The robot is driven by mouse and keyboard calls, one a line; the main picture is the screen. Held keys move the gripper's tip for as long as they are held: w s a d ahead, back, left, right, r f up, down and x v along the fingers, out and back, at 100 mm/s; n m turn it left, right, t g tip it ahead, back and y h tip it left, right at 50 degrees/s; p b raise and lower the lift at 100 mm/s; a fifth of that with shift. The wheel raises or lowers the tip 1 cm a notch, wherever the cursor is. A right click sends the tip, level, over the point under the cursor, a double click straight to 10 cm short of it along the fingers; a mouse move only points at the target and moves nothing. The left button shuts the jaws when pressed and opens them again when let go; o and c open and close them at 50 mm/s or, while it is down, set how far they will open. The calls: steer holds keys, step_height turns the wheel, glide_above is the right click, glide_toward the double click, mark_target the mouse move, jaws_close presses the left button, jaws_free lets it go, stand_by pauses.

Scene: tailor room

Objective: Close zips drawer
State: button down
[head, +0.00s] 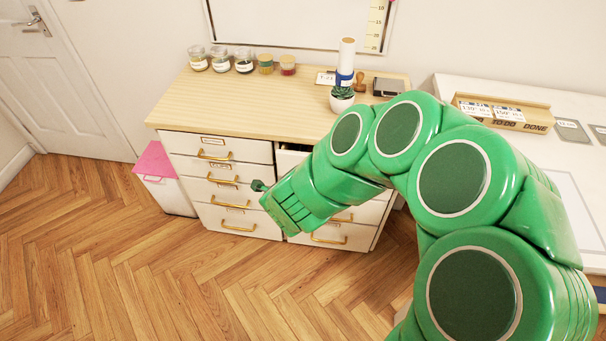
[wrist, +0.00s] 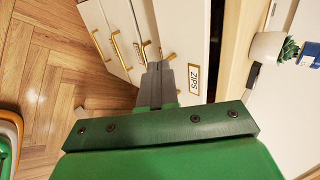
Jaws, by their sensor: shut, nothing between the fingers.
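The zips drawer (wrist: 181,30) is a white drawer front with a "ZIPS" label (wrist: 194,79) in the wrist view. A dark gap beside its top edge shows that it stands partly open. In the head view, the top right drawer (head: 291,160) sticks out, mostly hidden behind my arm. My gripper (wrist: 160,68) is shut and empty, its fingertips over the drawer front beside the label, close to a brass handle. I cannot tell whether they touch. In the head view, my gripper (head: 259,186) is in front of the drawer unit.
The wooden desktop (head: 220,103) carries several jars and a small potted plant (head: 342,98). The left column of drawers (head: 200,150) looks shut. A pink-topped bin (head: 165,180) stands left of it. A white table (head: 460,90) is at right. The wooden floor in front is clear.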

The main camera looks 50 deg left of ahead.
steer(key=w+a+r+x, duration=0.1)
steer(key=r+x, duration=0.1)
steer(key=x, duration=1.1)
steer(key=shift+w+a, duration=0.15)
stand_by(0.5)
steer(key=w+a, duration=0.2)
steer(key=w, duration=0.1)
steer(key=shift+a, duration=0.35)
steer(key=shift+w+a+r, duration=0.15)
steer(key=shift+w+a, duration=0.15)
steer(key=shift+a, duration=0.15)
steer(key=shift+r, duration=0.1)
